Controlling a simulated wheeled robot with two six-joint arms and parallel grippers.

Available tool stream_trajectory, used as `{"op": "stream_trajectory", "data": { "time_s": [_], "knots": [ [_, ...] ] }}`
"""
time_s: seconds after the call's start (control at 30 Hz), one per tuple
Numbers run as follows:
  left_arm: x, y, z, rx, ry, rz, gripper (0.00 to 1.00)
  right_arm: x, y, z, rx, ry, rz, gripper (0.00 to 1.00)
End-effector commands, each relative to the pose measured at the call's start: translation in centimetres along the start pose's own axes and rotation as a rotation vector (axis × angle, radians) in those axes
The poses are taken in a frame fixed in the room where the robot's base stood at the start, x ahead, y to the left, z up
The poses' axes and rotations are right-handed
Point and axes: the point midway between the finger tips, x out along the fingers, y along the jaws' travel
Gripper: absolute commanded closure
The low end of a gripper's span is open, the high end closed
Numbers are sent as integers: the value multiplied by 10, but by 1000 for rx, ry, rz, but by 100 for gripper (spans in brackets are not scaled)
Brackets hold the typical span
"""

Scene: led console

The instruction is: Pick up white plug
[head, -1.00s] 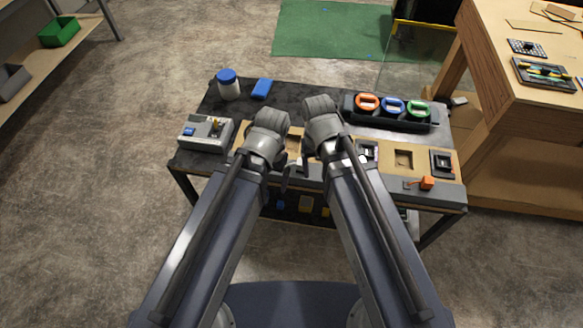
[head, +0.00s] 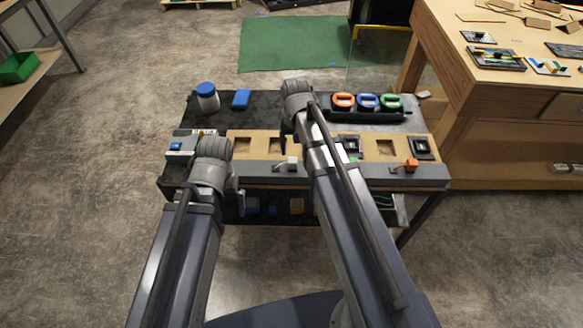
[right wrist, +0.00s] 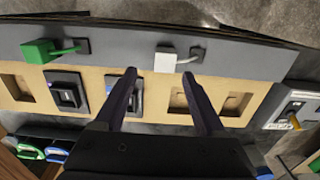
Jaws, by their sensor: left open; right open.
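The white plug (head: 292,163) sits on the grey front strip of the console, with a short grey cable beside it. In the right wrist view the white plug (right wrist: 166,60) lies beyond my fingertips, roughly between them and apart from them. My right gripper (right wrist: 163,85) is open and empty above the tan panel; its jaws are partly hidden by the arm in the head view. My left gripper (head: 239,197) is open at the console's front left edge, away from the plug.
An orange plug (head: 411,165) and a green plug (right wrist: 40,51) sit along the same strip. The tan panel (head: 366,146) has square recesses and black modules. A blue-lidded jar (head: 207,97), blue block (head: 241,99) and tray of coloured rings (head: 367,113) stand behind.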

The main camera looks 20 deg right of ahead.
Motion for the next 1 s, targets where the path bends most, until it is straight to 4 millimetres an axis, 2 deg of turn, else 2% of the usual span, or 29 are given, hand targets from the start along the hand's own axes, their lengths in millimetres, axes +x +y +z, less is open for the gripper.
{"op": "stream_trajectory", "data": {
  "time_s": [0.27,0.67,0.97,1.0],
  "knots": [
    [8,1,0,0,0,0,0,8,-1,2,-1,0,0,28],
    [52,5,-3,0,0,0,0,53,-8,8,0,0,0,28],
    [52,5,-3,0,0,0,0,52,-7,8,-1,0,0,28],
    [52,5,-3,0,0,0,0,52,-7,8,-1,0,0,32]
  ]
}}
